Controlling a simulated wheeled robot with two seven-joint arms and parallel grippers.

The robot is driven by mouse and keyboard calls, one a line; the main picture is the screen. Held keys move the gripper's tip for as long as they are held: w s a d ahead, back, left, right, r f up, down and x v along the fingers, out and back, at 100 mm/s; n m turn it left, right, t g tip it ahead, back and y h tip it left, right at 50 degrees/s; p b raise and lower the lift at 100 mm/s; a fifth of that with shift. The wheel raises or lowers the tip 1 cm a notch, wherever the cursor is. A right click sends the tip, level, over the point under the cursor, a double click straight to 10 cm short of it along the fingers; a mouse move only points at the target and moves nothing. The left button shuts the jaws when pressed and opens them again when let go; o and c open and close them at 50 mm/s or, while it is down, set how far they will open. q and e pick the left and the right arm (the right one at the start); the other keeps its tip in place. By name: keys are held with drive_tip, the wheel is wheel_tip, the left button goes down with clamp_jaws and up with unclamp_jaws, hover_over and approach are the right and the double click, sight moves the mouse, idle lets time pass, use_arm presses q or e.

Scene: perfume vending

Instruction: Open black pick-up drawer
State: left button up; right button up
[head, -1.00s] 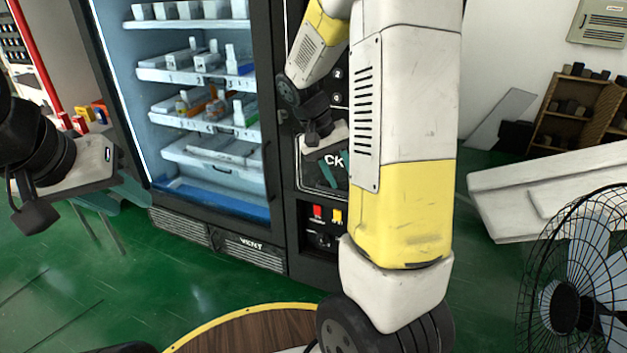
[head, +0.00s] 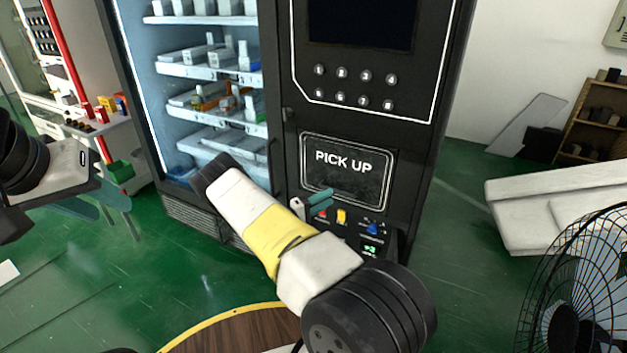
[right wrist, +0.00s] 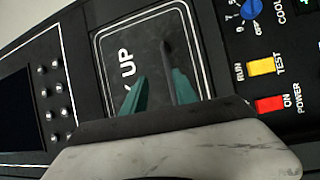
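The black pick-up drawer (head: 346,172) is a rounded panel lettered PICK UP on the front of the black vending machine, and it looks shut. It also shows in the right wrist view (right wrist: 113,62). My right gripper (head: 325,203) is just below the panel's lower left part in the head view.
Red and yellow switches (head: 341,216) and a blue knob (head: 373,229) sit under the drawer. Glass shelves with goods (head: 215,95) are to its left. A fan (head: 570,290) stands at the right, and a round wooden table top (head: 235,330) is in front.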

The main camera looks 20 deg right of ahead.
sight(337, 191)
drive_tip(key=w+d, duration=0.1)
drive_tip(key=d, duration=0.1)
drive_tip(key=w+d+n+t, duration=0.1)
drive_tip(key=d, duration=0.1)
drive_tip(key=w+d+t, duration=0.1)
drive_tip(key=d, duration=0.1)
drive_tip(key=shift+w+d+f, duration=0.1)
drive_tip(key=shift+w+f, duration=0.15)
drive_tip(key=shift+f, duration=0.1)
clamp_jaws()
idle(1.4)
